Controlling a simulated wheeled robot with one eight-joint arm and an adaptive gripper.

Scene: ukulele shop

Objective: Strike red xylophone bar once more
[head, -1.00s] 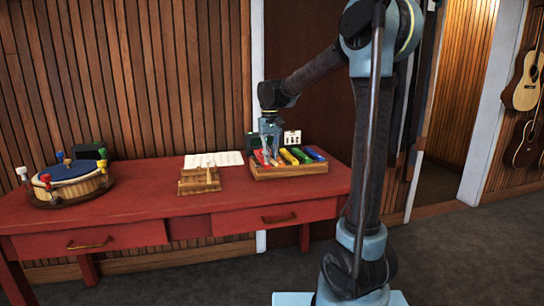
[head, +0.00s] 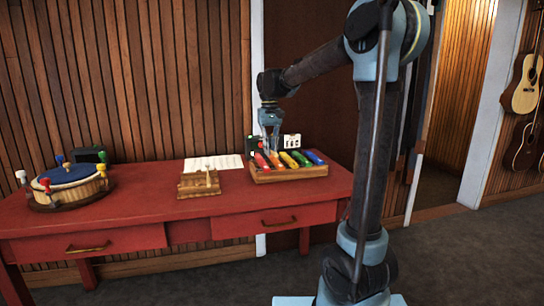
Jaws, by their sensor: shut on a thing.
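The xylophone (head: 290,175) sits on the right part of the red table, with several coloured bars on a wooden base. Its red bar (head: 261,160) is at the left end, beside yellow, green and blue bars. My gripper (head: 270,137) points down above the left end of the bars. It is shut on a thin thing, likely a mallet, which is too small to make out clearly. I cannot tell whether the held thing's tip is touching the red bar; the gripper itself is a little above the bars.
A wooden stepped block (head: 199,187) with a small upright piece stands left of the xylophone, before a white sheet (head: 213,162). A round blue-topped drum (head: 66,176) with coloured pegs stands at the far left. The red table (head: 140,203) is bare between them.

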